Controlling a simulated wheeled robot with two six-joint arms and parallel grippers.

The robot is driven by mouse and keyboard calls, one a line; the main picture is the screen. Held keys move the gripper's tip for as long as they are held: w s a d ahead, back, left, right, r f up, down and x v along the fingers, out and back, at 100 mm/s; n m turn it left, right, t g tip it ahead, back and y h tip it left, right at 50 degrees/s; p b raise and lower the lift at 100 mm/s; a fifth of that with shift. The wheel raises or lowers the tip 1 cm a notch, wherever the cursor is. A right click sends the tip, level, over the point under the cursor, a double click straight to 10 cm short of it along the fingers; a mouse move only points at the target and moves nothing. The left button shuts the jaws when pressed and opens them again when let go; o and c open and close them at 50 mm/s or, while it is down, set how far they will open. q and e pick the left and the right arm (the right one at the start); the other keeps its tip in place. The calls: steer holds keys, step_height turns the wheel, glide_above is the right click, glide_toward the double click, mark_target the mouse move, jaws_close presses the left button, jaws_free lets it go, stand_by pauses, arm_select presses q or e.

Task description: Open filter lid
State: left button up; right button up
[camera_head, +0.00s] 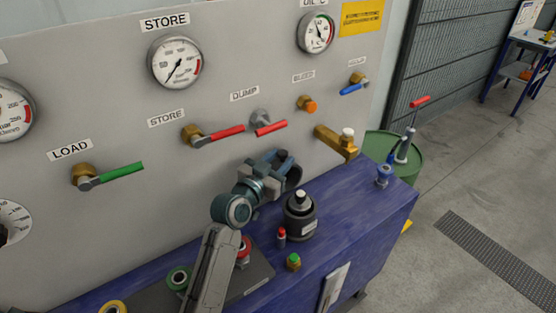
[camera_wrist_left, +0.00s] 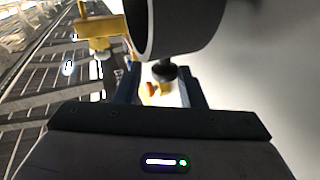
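A dark, open-ended cylinder (camera_head: 293,178), which looks like the filter housing, sits by the grey panel, partly hidden behind my left gripper. It fills the top of the left wrist view (camera_wrist_left: 165,40), its rim very near my fingers. My left gripper (camera_head: 275,162) is beside it, above the blue bench. In the left wrist view, the fingers (camera_wrist_left: 160,88) stand apart. A black knob (camera_wrist_left: 165,71) shows between them, with a gap on each side; I cannot tell whether it belongs to the lid. My right gripper is out of view.
A black canister (camera_head: 300,218) with a pale top stands on the blue bench (camera_head: 375,212), below the gripper. Red-handled valves (camera_head: 220,134) and a brass spout (camera_head: 337,140) project from the panel. A green drum (camera_head: 405,165) stands beyond the bench.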

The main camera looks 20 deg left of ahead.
arm_select(q)
steer(key=shift+s, duration=0.15)
steer(key=shift+s+a+f, duration=0.15)
steer(key=shift+s, duration=0.15)
steer(key=b+v, duration=0.3)
steer(key=v, duration=0.7)
